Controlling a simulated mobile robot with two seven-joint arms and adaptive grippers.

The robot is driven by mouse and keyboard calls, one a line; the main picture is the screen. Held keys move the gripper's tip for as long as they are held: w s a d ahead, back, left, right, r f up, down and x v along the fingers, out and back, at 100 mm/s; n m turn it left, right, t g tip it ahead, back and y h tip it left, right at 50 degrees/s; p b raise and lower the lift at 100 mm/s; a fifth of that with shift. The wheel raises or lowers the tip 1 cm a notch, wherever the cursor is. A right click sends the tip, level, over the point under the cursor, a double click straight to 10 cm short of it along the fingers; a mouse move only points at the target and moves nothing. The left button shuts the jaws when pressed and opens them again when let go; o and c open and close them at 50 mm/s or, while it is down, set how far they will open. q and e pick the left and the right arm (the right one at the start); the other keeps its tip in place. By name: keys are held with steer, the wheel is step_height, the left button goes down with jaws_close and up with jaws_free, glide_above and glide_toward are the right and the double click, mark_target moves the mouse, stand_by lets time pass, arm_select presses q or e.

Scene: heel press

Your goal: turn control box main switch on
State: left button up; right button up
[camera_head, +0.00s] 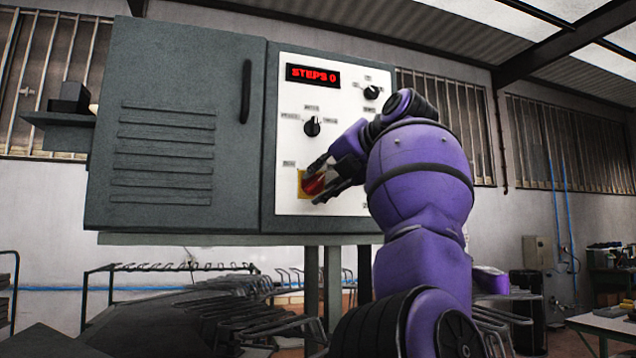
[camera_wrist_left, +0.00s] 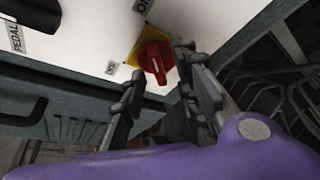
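The control box (camera_head: 272,150) is a grey cabinet with a white front panel. Its main switch (camera_head: 314,184) is a red rotary knob on a yellow plate, low on the panel. My right gripper is not in view.
A red display (camera_head: 313,75) reads "STEPS 0". Two black selector knobs are on the panel, one in the middle (camera_head: 312,127) and one at upper right (camera_head: 371,92). A handled grey door (camera_head: 170,90) is to the left. Metal racks (camera_head: 180,267) stand below.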

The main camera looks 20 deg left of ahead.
arm_select(q)
steer(key=v, duration=1.1)
